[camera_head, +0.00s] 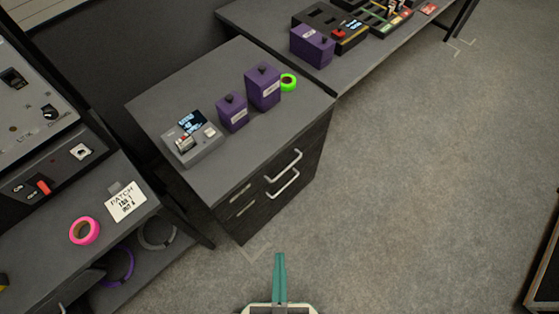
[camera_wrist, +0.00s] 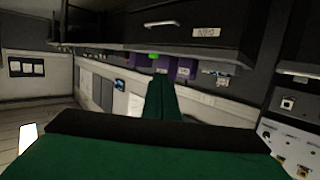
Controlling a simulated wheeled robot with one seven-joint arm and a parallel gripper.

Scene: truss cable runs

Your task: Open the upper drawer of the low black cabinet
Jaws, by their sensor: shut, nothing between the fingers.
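The low black cabinet (camera_head: 322,128) stands in the middle of the head view, its dark drawer front facing the open floor. The upper drawer's pale bar handle (camera_head: 284,166) is just above the lower drawer's handle (camera_head: 283,184). Both drawers look shut. My gripper (camera_head: 280,256) has its teal fingers together and empty, in front of the cabinet and apart from it. The wrist picture is upside down; there the upper drawer's handle (camera_wrist: 162,24) and white label (camera_wrist: 205,32) show beyond my fingertips (camera_wrist: 160,78).
A grey device (camera_head: 195,145), two purple boxes (camera_head: 263,86) and a green tape roll (camera_head: 289,82) stand on the cabinet. A bench with a pink tape roll (camera_head: 85,231) is at left. Another bench (camera_head: 350,65) adjoins at the back. Floor (camera_head: 430,190) at right is clear.

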